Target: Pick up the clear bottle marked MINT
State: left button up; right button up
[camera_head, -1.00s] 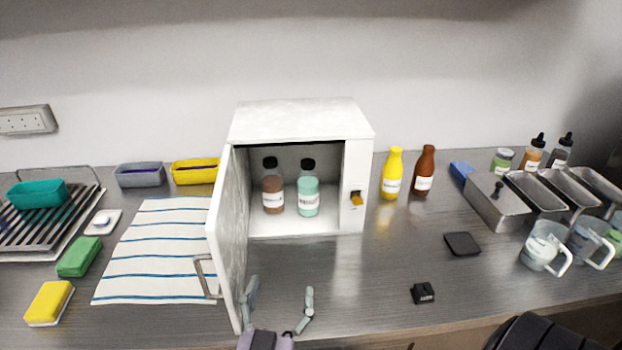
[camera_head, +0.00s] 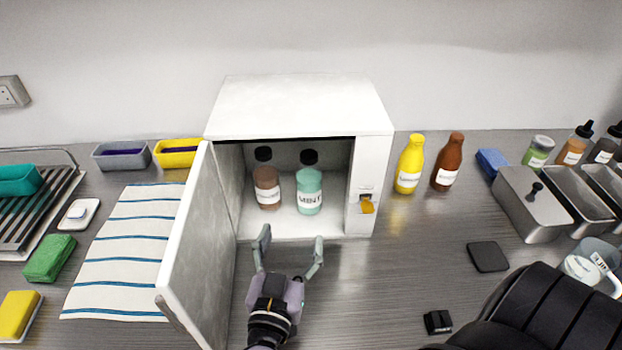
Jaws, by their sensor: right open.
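The clear bottle marked MINT (camera_head: 309,192) stands upright inside the open white freezer (camera_head: 300,106). It holds pale green liquid and has a black cap. A similar bottle with brown contents (camera_head: 267,186) stands just to its left. My right gripper (camera_head: 291,250) is open and empty, in front of the freezer's opening. Its fingers point toward the inside, and it is apart from both bottles. The freezer door (camera_head: 200,250) is swung open to the left of the gripper. My left gripper is not in view.
A yellow bottle (camera_head: 409,166) and a brown bottle (camera_head: 447,164) stand right of the freezer. Metal pans (camera_head: 533,205) are farther right. A striped towel (camera_head: 125,255) lies left of the door. A black pad (camera_head: 487,257) and small black block (camera_head: 438,322) lie at the front right.

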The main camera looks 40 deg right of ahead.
aim_at(306, 188)
jog(key=p+x, duration=0.2)
jog(key=x, duration=0.3)
jog(key=p+x, duration=0.3)
jog(key=x, duration=0.3)
jog(key=shift+r, duration=0.2)
jog(key=shift+w+d, duration=0.3)
jog(key=shift+w+d+r+p, duration=0.1)
jog(key=shift+w+d+p, duration=0.1)
jog(key=shift+p, duration=0.2)
jog(key=p+x, duration=0.2)
jog(key=x, duration=0.1)
jog(key=shift+w+d+r, duration=0.1)
jog(key=shift+d+r, duration=0.05)
jog(key=shift+d, duration=0.1)
jog(key=shift+w+d+f+p, duration=0.2)
jog(key=shift+w+d+p, duration=0.15)
jog(key=shift+w+d, duration=0.05)
jog(key=shift+c, duration=0.4)
jog(key=c, duration=1.4)
